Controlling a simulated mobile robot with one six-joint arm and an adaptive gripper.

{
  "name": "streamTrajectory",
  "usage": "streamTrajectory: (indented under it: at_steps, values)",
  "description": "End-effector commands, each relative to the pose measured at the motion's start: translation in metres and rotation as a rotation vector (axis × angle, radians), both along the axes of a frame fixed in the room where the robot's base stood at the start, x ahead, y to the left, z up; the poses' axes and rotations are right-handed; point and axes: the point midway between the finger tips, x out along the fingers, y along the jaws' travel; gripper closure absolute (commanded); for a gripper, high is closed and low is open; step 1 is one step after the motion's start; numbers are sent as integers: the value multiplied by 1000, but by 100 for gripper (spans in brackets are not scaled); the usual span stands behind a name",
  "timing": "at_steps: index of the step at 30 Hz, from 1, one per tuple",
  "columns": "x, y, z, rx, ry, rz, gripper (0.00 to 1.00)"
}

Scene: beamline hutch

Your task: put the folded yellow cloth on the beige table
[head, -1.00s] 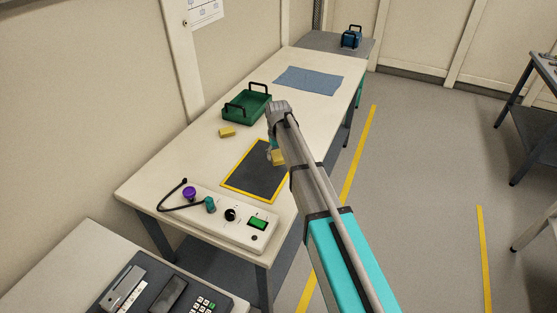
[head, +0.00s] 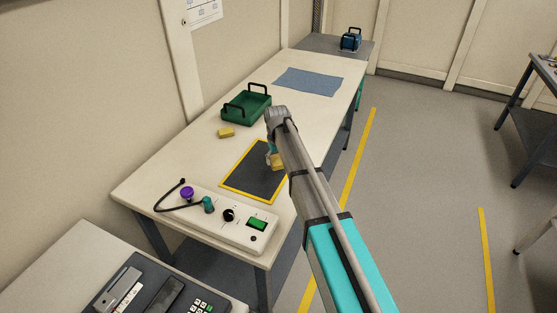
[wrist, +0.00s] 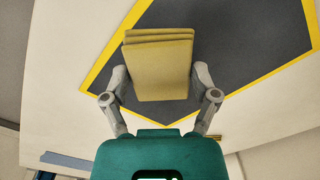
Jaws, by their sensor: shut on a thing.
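The folded yellow cloth (wrist: 160,72) is between the fingers of my gripper (wrist: 160,84) in the wrist view, with its stacked layers showing at the top edge. My gripper is shut on it. In the head view my arm partly covers the cloth (head: 277,163), which is over the right part of a dark mat with a yellow border (head: 250,172). This mat lies on the beige table (head: 185,150). I cannot tell for sure whether the cloth touches the mat.
A small yellow block (head: 226,132) and a green tray with black handles (head: 246,108) are on the table. A blue-grey mat (head: 309,81) lies farther back. A control box (head: 230,216) with a cable stands at the near end. Bare tabletop shows between them.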

Motion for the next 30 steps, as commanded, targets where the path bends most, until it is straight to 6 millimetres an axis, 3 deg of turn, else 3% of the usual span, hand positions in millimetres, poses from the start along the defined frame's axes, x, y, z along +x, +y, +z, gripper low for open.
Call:
streamTrajectory:
  at_steps: [1,12,30]
  values:
    - [0,0,-9,0,0,0,53]
    - [0,1,-36,0,0,1,53]
    - [0,1,-42,0,0,1,53]
